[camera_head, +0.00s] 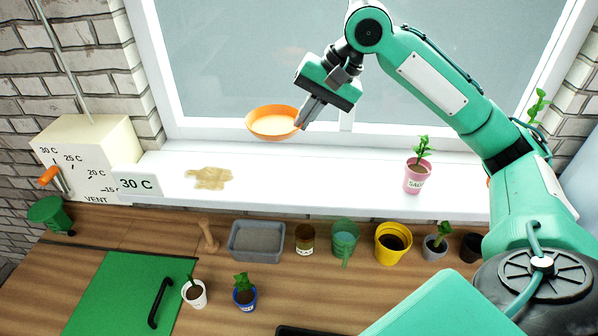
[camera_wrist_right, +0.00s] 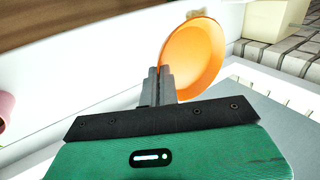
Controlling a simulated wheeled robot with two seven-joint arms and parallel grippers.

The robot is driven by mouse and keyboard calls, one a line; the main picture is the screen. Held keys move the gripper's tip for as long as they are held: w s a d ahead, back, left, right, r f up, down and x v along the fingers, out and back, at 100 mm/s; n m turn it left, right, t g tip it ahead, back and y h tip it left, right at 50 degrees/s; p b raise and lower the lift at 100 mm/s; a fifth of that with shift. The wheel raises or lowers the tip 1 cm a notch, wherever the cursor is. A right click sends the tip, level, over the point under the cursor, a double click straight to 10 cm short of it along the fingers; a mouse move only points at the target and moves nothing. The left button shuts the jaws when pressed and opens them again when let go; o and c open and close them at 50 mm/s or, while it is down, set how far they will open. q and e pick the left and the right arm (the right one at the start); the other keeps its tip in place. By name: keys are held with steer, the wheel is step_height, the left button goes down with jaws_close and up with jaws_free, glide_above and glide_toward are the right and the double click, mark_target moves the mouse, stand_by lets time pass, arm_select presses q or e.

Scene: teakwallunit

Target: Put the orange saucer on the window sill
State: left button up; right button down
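The orange saucer (camera_head: 262,123) hangs in front of the window, above the white window sill (camera_head: 300,180). My right gripper (camera_head: 303,125) is shut on the saucer's right rim in the head view. In the right wrist view the saucer (camera_wrist_right: 203,62) shows its inside, with the gripper's two fingers (camera_wrist_right: 159,78) close together at its near edge. The saucer looks clear of the sill. My left gripper is in neither view.
A tan stain (camera_head: 209,178) lies on the sill's left part, and a pink pot with a plant (camera_head: 413,180) stands on its right part. Several pots and a grey tray (camera_head: 257,240) line the wooden counter below. The sill's middle is clear.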

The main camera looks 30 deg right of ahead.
glide_above(296, 186)
steer(key=s+d, duration=0.1)
steer(key=d, duration=0.1)
step_height(296, 186, down, 6)
steer(key=f+p, duration=0.1)
steer(key=f, duration=0.3)
steer(key=shift+a+p, duration=0.2)
steer(key=shift+p, duration=0.1)
steer(key=shift+f, duration=0.9)
step_height(296, 186, down, 4)
steer(key=shift+r+p, duration=0.25)
steer(key=shift+p, duration=0.3)
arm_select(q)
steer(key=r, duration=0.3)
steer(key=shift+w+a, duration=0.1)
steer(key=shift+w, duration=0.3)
arm_select(e)
steer(key=c, duration=2)
jaws_free()
steer(key=shift+f, duration=0.1)
steer(key=shift+o, duration=0.2)
